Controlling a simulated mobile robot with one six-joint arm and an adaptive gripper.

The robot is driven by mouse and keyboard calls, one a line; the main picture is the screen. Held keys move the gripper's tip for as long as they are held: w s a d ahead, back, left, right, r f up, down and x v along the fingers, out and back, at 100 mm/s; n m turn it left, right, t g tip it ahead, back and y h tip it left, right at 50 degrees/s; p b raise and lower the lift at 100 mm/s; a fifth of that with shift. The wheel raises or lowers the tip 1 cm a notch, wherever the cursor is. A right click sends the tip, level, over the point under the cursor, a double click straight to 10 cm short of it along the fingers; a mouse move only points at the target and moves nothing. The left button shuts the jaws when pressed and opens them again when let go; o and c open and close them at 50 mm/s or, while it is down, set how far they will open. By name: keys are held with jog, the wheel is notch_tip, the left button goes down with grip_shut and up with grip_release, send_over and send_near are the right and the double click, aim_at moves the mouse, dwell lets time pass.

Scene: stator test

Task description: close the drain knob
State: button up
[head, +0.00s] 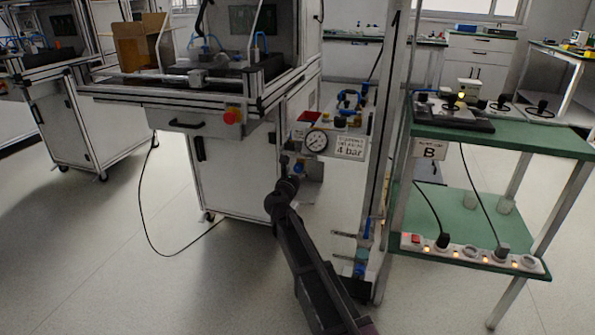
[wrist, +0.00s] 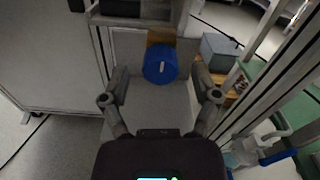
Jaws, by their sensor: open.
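A round blue knob (wrist: 160,64) with a short pale mark on its face shows in the wrist view, ahead of my gripper (wrist: 161,88). The two fingers are spread on either side of it, with a visible gap at each side. No finger is seen touching the knob. In the head view my gripper (head: 287,187) is at the end of my dark arm, below the pressure gauge (head: 316,141). The knob is small there and hard to make out. I cannot read whether the mark means open or closed.
A white sign reading 4 bar (head: 350,147) is right of the gauge. A white cabinet (head: 235,175) with a red button (head: 232,116) stands left. A metal post and a green table (head: 540,138) stand right. A grey box (wrist: 221,50) is right of the knob.

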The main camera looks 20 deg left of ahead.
jog(key=shift+w, duration=0.4)
grip_shut()
